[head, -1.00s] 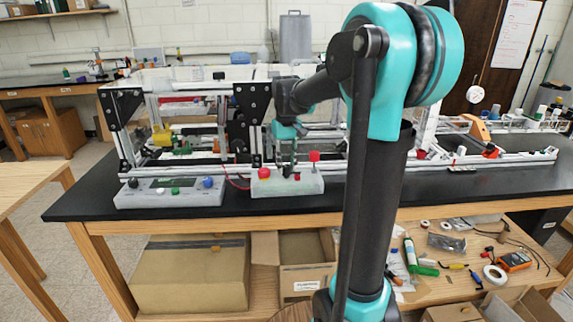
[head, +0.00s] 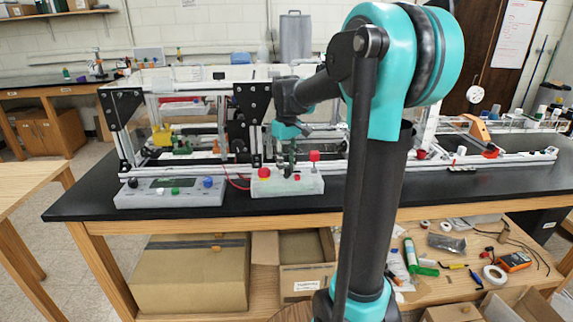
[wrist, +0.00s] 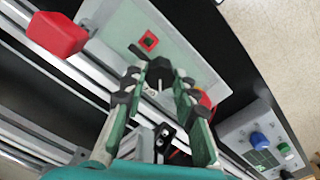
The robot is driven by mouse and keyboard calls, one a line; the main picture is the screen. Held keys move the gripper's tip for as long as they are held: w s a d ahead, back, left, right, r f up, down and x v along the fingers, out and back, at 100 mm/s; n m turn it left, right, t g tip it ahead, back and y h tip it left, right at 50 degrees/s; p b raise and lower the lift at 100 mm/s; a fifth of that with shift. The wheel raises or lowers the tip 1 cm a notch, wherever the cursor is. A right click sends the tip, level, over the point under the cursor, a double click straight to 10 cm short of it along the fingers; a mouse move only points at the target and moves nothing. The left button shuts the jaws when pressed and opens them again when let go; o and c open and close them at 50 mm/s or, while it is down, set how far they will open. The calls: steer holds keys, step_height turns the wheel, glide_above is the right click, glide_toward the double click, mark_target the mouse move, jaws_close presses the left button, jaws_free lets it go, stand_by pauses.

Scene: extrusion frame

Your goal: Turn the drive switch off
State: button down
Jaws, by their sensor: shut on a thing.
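A pale control box (head: 310,187) stands at the bench's front edge, below the frame. My gripper (head: 289,167) points down onto its top. In the wrist view, the green-sided fingers (wrist: 160,80) are closed around a black knob (wrist: 160,70) on the box, which looks like the drive switch; no label is readable.
A grey console (head: 170,194) with a green display, a blue knob and a black knob stands left of the box. The aluminium extrusion frame (head: 215,165) rises right behind both. A red cable runs between them. The black bench top (head: 90,208) is clear at the front left.

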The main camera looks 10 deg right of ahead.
mark_target(286, 167)
steer(key=c, duration=1.2)
jaws_free()
steer(key=shift+r, duration=0.1)
step_height(286, 167, up, 12)
steer(key=shift+f, duration=0.1)
steer(key=shift+s, duration=0.1)
